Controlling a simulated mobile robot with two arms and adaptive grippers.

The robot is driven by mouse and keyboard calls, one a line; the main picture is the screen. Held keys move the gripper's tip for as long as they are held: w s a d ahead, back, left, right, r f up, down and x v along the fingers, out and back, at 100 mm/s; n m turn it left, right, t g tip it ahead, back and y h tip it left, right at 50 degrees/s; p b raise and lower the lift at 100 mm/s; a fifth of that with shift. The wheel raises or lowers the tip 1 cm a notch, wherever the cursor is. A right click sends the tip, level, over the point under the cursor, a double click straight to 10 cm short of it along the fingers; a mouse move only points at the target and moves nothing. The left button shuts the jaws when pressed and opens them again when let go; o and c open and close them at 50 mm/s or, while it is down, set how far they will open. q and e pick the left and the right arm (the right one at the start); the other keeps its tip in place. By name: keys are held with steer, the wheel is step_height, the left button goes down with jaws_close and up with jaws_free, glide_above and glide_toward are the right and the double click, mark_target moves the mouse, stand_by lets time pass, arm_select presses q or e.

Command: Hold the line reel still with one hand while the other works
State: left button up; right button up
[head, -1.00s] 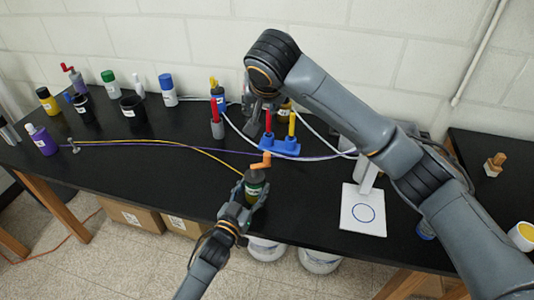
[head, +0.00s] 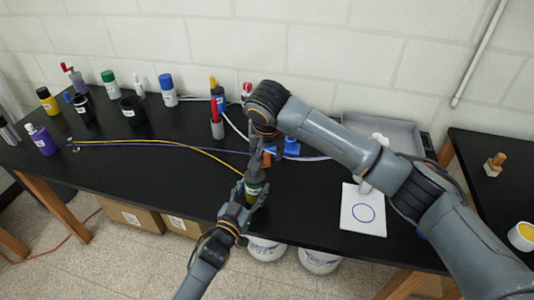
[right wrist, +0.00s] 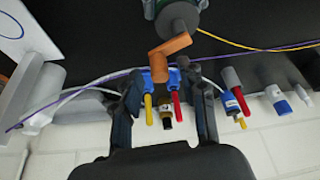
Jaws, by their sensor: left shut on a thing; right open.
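The line reel (head: 254,189) is a dark green, labelled cylinder standing near the front edge of the black table. An orange crank (head: 267,159) is on its top. My left gripper (head: 251,199) is shut around the reel's body from the front. My right gripper (head: 265,145) is open just above and behind the crank, partly covering it in the head view. The reel (right wrist: 179,16) shows at the top of that view.
A yellow line (head: 212,154) and a purple line run left across the table. A blue holder (head: 291,147) with red and yellow sticks is behind my right gripper. Bottles and cups stand at back left. A white plate with a blue circle (head: 349,222) lies right. Table front left is clear.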

steer(key=shift+w+f, duration=0.2)
steer(key=shift+f, duration=0.35)
jaws_close()
steer(key=shift+w, duration=0.1)
steer(key=n, duration=0.1)
steer(key=w+n+y, duration=0.1)
steer(key=n, duration=0.1)
steer(key=shift+a+n, duration=0.2)
steer(key=shift+n, duration=0.1)
steer(key=shift+w+a+n+g+y, duration=0.25)
steer(key=shift+n+y, duration=0.2)
steer(key=shift+n, duration=0.6)
steer(key=shift+w+a+n+g+y, duration=0.2)
steer(key=shift+n+y, duration=0.25)
steer(key=shift+n, duration=0.6)
